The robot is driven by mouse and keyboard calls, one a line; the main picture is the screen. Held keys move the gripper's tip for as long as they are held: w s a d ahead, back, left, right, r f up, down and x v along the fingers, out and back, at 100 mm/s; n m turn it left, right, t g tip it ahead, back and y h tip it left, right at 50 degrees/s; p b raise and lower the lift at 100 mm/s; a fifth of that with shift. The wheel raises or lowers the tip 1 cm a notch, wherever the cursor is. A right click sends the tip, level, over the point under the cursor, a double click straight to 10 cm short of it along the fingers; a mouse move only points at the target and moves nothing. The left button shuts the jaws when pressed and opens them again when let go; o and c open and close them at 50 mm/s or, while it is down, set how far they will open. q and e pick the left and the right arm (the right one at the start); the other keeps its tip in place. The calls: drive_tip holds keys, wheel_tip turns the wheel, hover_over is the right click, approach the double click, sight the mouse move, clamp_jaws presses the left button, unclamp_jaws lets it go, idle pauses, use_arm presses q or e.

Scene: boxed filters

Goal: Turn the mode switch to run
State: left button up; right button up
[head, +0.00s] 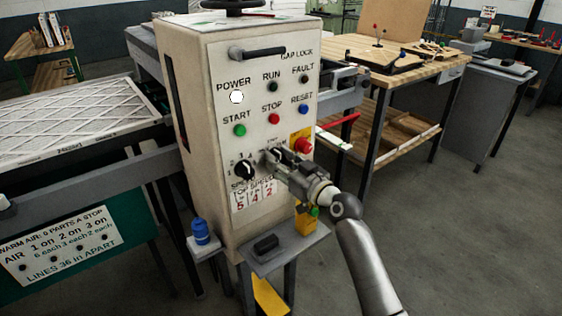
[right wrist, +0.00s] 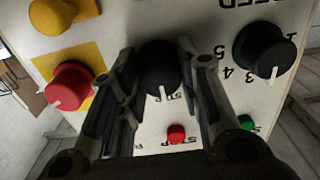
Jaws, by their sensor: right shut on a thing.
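The mode switch is a black round knob (right wrist: 158,68) with a white pointer mark. It sits between the two fingers of my right gripper (right wrist: 156,60) in the right wrist view, and the gripper is shut on it. The pointer mark faces the bottom of that view, toward partly hidden lettering; I cannot read which position it marks. In the head view my right gripper (head: 273,158) meets the front of the beige control cabinet (head: 218,125) and hides most of the switch. My left gripper is not in view.
The black speed knob (head: 244,170) is left of the gripper and the red stop knob (head: 303,146) on yellow is close at its right. START (head: 239,130), STOP (head: 274,118) and RESET (head: 303,109) buttons lie above. A small shelf (head: 290,248) juts out below.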

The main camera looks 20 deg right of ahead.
drive_tip(key=shift+m, duration=0.4)
drive_tip(key=m+p, duration=0.2)
drive_tip(key=m, duration=0.1)
drive_tip(key=shift+m, duration=0.4)
drive_tip(key=shift+m+p, duration=0.7)
drive_tip(key=shift+m, duration=1.5)
drive_tip(key=o, duration=1.1)
drive_tip(key=shift+c, duration=0.2)
drive_tip(key=shift+s, duration=0.15)
